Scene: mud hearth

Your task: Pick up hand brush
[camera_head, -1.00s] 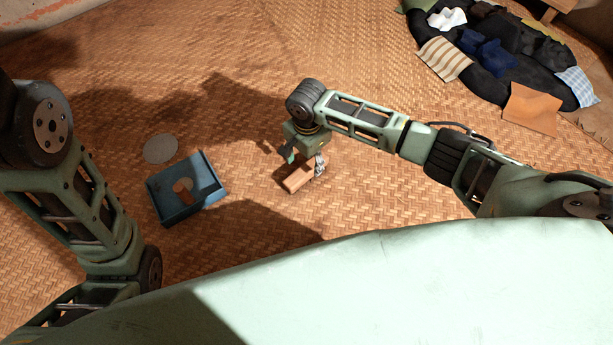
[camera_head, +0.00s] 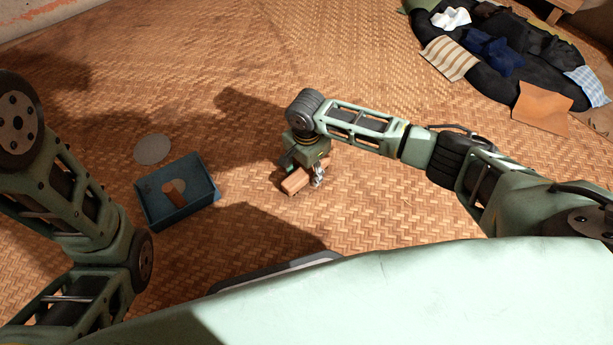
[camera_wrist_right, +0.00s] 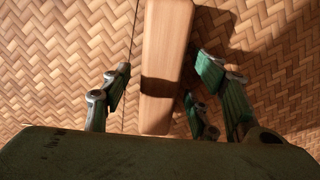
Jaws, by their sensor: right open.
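The hand brush, of which I see a pale wooden block (camera_head: 296,181), lies on the woven mat under my right gripper (camera_head: 303,171). In the right wrist view the wooden block (camera_wrist_right: 166,50) runs up from between the open fingers to the top edge. My right gripper (camera_wrist_right: 162,100) is open, its green fingers on both sides of the wood with gaps showing. No bristles can be made out. My left arm comes in from the left, but its gripper is out of view.
A blue open box (camera_head: 177,196) with a brown-handled item (camera_head: 174,193) in it stands on the mat to the left. A grey round disc (camera_head: 153,149) lies behind it. A dark heap of cloths (camera_head: 493,52) lies at the upper right. The mat behind my right gripper is clear.

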